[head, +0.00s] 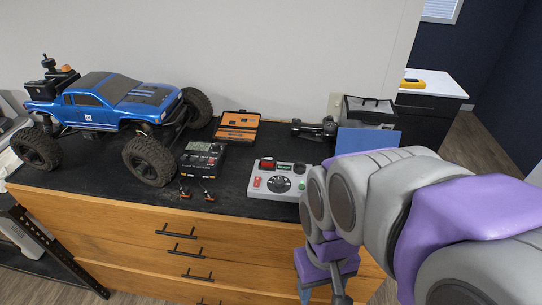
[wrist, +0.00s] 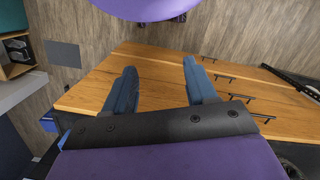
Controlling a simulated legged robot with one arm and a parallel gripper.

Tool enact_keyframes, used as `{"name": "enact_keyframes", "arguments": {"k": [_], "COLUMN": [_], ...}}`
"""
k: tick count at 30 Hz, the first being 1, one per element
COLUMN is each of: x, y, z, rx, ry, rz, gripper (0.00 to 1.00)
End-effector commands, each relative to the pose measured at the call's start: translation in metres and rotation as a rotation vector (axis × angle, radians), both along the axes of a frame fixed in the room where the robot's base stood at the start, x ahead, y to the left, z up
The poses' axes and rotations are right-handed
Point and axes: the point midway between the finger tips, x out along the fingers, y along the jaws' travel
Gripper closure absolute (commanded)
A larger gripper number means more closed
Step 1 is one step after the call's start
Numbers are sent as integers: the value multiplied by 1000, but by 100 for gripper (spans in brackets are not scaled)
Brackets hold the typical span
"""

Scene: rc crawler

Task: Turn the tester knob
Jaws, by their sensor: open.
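The tester (head: 257,193) is a light grey box on the black dresser top in the head view. It has a red display, a red switch, a green button and a round dark knob (head: 279,184) near its middle. My arm comes in from the right and hides part of the tester's right side. My gripper (wrist: 158,72) shows in the wrist view with two dark blue fingers apart and nothing between them. It is in front of the wooden drawer fronts, apart from the tester. The tester is not visible in the wrist view.
A blue RC truck (head: 110,97) stands at the left. A black charger (head: 202,158) with leads, an orange-and-black case (head: 237,126) and a grey toolbox (head: 369,110) are around the tester. Drawer handles (head: 176,234) stick out in front. A blue panel (head: 367,140) stands behind my arm.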

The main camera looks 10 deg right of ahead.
Motion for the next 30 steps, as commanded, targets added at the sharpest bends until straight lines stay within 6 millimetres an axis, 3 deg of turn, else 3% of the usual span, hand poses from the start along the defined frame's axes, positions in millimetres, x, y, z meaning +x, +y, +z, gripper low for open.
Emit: {"name": "enact_keyframes", "arguments": {"k": [1,3,13,20,27,30], "x": [19,45,165,245,321,345], "y": [2,5,15,16,10,6], "z": [16,30,76,91,91,88], "rx": [5,11,37,46,37,26], "ry": [-2,-12,-60,-92,-118,-127], "rz": [19,42,119,141,138,137], "gripper": [44,44,44,44,44,44]}}
